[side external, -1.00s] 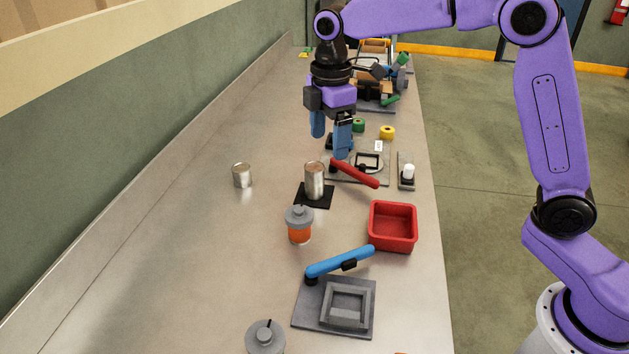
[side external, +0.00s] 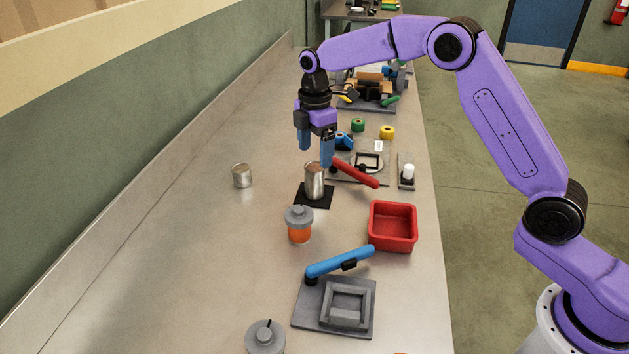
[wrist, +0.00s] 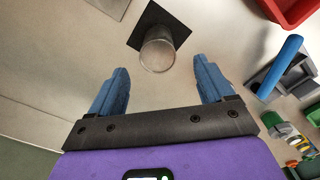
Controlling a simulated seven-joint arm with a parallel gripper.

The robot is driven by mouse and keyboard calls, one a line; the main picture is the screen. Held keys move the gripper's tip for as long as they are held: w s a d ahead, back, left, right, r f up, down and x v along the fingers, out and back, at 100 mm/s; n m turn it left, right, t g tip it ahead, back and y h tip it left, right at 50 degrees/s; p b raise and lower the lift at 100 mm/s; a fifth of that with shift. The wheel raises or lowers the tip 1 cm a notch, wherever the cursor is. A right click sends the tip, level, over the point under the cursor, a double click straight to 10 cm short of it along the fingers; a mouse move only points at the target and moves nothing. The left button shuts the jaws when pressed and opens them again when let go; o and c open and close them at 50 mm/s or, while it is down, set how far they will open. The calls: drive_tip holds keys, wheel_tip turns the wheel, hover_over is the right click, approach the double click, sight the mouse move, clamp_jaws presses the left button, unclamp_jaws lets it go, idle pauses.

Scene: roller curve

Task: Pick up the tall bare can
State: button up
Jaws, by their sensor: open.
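The tall bare can (side external: 314,182) is a plain metal cylinder standing upright on a black square pad (side external: 326,200). In the wrist view the tall can (wrist: 158,50) shows from above, ahead of and between my fingertips. My gripper (side external: 316,158) is open and empty, with blue fingers, just above and behind the can in the side view. In the wrist view my gripper (wrist: 160,76) has its fingers wide apart, and I see no contact with the can. A shorter bare can (side external: 242,176) stands to the left on the bench.
A fixture with a red handle (side external: 354,173) stands close to the right of the tall can. An orange jar with a grey lid (side external: 299,225) is in front of it, and a red bin (side external: 393,227) at front right. The bench on the left is mostly clear.

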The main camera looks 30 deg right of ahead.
sight(315, 180)
wheel_tip(315, 180, down, 10)
drive_tip(key=shift+w+r, duration=0.1)
drive_tip(key=shift+r, duration=0.15)
idle(0.4)
drive_tip(key=c, duration=1.2)
drive_tip(key=shift+r, duration=0.1)
